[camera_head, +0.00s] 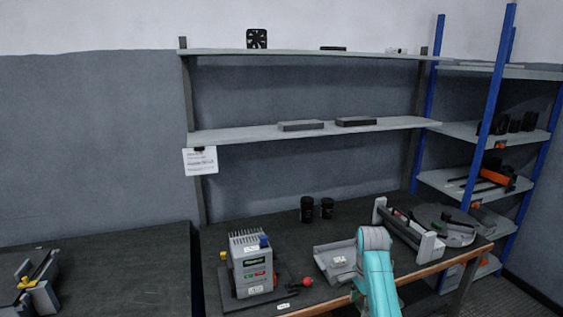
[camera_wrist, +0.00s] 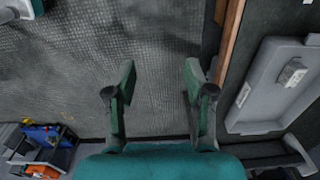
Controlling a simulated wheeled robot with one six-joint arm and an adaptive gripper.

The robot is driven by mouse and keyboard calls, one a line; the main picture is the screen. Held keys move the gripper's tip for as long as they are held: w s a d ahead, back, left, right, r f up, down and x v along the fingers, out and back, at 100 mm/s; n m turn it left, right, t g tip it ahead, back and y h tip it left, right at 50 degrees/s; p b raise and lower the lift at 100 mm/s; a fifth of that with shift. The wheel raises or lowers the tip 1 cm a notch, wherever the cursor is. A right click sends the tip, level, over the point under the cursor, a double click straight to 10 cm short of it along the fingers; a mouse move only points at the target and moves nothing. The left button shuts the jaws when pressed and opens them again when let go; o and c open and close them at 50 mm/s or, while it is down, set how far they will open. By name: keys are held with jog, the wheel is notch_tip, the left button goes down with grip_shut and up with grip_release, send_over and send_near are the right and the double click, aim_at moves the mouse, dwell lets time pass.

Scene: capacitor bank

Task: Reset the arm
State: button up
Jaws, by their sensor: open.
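My gripper (camera_wrist: 158,85) shows in the wrist view with its two green-grey fingers spread apart and nothing between them. It hangs over the dark textured floor, just left of the bench's wooden edge (camera_wrist: 228,45). In the head view my teal and grey arm rises at the bottom right of centre, in front of the workbench (camera_head: 225,225); the gripper itself cannot be made out there.
A grey tray (camera_head: 325,262) lies on the bench by my arm; it also shows in the wrist view (camera_wrist: 245,115). A grey capacitor unit (camera_head: 250,270) stands left, two black cylinders (camera_head: 307,208) behind.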

jog(key=s+a+f+n+t, duration=0.15)
jog(key=s+f, duration=0.35)
jog(key=f, duration=0.5)
jog(key=s+f+n+t, duration=0.2)
jog(key=s+f, duration=0.4)
jog(key=f, duration=0.3)
jog(key=s+a+f+n+t, duration=0.1)
jog(key=s+f+n+t, duration=0.15)
jog(key=s, duration=0.55)
jog(key=s+a+f+n+t, duration=0.1)
jog(key=s+f, duration=0.3)
jog(key=s, duration=0.5)
jog(key=s+r+n+t, duration=0.2)
jog(key=s+r, duration=0.1)
jog(key=s, duration=0.5)
jog(key=s+r+n+t, duration=0.2)
jog(key=s+r, duration=0.2)
jog(key=s, duration=0.5)
jog(key=s+r+n+t, duration=0.1)
jog(key=s+r, duration=0.5)
jog(key=r, duration=0.3)
jog(key=s+r+n+t, duration=0.2)
jog(key=s+r, duration=0.5)
jog(key=r, duration=0.3)
jog(key=shift+s+a+r+n+t, duration=0.2)
jog(key=shift+a+r+n+t, duration=0.1)
jog(key=shift+a, duration=0.15)
jog(key=shift+s+r, duration=0.15)
jog(key=shift+r, duration=0.35)
jog(key=shift+c, duration=0.2)
